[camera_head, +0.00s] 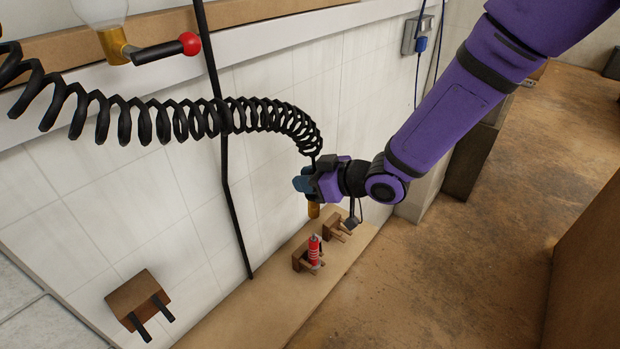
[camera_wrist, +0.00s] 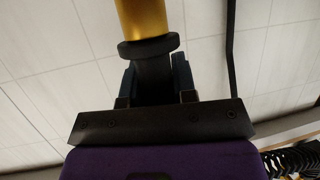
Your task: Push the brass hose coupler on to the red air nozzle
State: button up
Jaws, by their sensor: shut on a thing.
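The brass hose coupler (camera_head: 314,210) hangs below my gripper (camera_head: 303,184) in the head view, at the end of the black coiled hose. In the wrist view the coupler (camera_wrist: 145,20) shows as a gold cylinder with a black collar at the top. My gripper (camera_wrist: 156,80) is shut on the coupler's dark part below that collar. The red air nozzle (camera_head: 314,250) stands upright in a wooden holder on the bench. The coupler is above the nozzle and apart from it.
The wooden holder (camera_head: 300,257) has dark prongs, and a second wooden holder (camera_head: 333,228) stands behind it. Another wooden bracket (camera_head: 137,298) is on the wall at lower left. The coiled hose (camera_head: 180,118) spans to the left. A black pipe (camera_head: 228,190) runs down the tiled wall.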

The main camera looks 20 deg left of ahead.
aim_at(317, 209)
jog(key=shift+w+f, duration=0.1)
jog(key=shift+f, duration=2.85)
jog(key=shift+f, duration=1.7)
dwell(1.8)
jog(key=shift+r, duration=0.2)
dwell(1.3)
